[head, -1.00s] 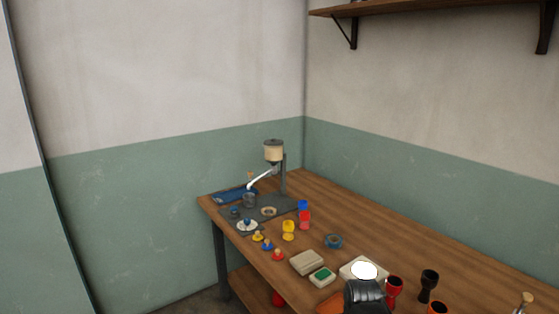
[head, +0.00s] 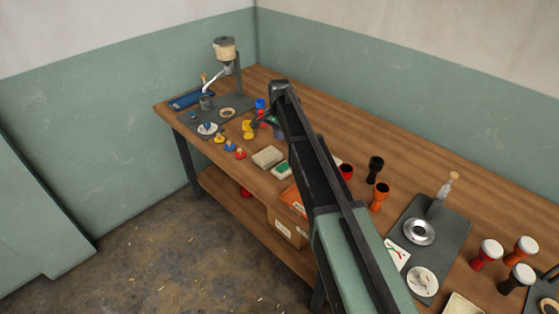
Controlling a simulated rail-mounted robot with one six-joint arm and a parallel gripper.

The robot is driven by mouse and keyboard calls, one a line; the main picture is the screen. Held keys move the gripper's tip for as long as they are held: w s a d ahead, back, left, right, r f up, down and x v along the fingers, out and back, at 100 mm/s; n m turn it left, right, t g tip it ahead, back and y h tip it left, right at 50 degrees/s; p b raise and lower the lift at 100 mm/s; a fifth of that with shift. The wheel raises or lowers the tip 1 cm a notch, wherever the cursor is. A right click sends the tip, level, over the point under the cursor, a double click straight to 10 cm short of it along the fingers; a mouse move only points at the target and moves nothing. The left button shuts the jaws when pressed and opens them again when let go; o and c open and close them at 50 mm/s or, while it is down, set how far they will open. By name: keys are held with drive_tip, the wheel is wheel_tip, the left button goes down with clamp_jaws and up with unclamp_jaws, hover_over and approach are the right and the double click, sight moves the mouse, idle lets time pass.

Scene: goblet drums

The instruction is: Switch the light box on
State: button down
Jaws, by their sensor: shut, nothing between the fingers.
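A small cream box with a green top (head: 283,169) sits near the table's front edge. A larger plain cream box (head: 268,156) lies just left of it. I cannot tell for sure which one is the light box. A pale patch (head: 337,161) shows at the right edge of my arm, where a white box with a bright round disc stood in the earlier view; my arm hides most of it. My gripper (head: 257,121) is small and dark at the arm's far end, shut and empty. In the picture it is above the cream boxes, near the coloured cups.
Blue, red and yellow cups (head: 249,130) stand close around the gripper. A grinder-like stand (head: 227,52) is at the far left corner. Red, black and orange goblets (head: 379,197) stand right of my arm, beside a grey mat (head: 437,225). The back strip of table is fairly clear.

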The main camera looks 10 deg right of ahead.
sight(280, 168)
drive_tip(key=shift+s+m, duration=0.25)
drive_tip(key=shift+m, duration=0.05)
drive_tip(key=shift+f, duration=0.1)
wheel_tip(280, 168, down, 14)
drive_tip(key=b, duration=1.4)
